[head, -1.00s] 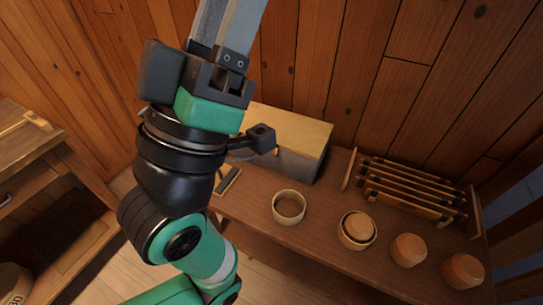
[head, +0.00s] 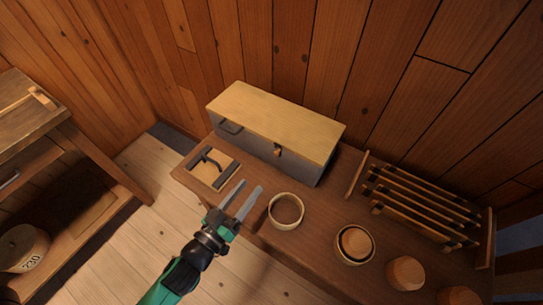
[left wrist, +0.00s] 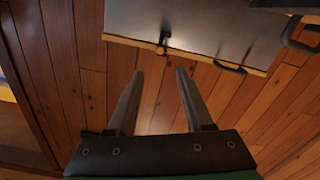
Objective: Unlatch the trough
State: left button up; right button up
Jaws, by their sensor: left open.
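The trough is a long grey box (head: 300,171) with a pale wooden lid (head: 275,119), closed, at the back of the bench. A small latch (head: 278,151) sits at the middle of its front, at the lid's edge. A dark handle (head: 230,127) is on the front's left part. In the left wrist view the trough front (left wrist: 205,25) appears upside down, with the latch (left wrist: 163,42) beyond the fingertips. My left gripper (head: 250,187) is open and empty, in front of the trough and apart from the latch; its fingers also show in the left wrist view (left wrist: 160,75).
A wooden ring (head: 286,224) stands on the bench (head: 322,215) right of my gripper. Further right are a nested cup (head: 355,243), turned wooden pieces (head: 405,273) and a slatted rack (head: 420,205). A board with a dark curved fitting (head: 211,166) lies left. A plank wall rises behind.

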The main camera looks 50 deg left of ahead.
aim_at(275, 155)
pick_arm(q)
jog(key=x, duration=1.2)
jog(key=shift+r+p, duration=0.1)
jog(key=shift+p, duration=0.3)
grip_shut()
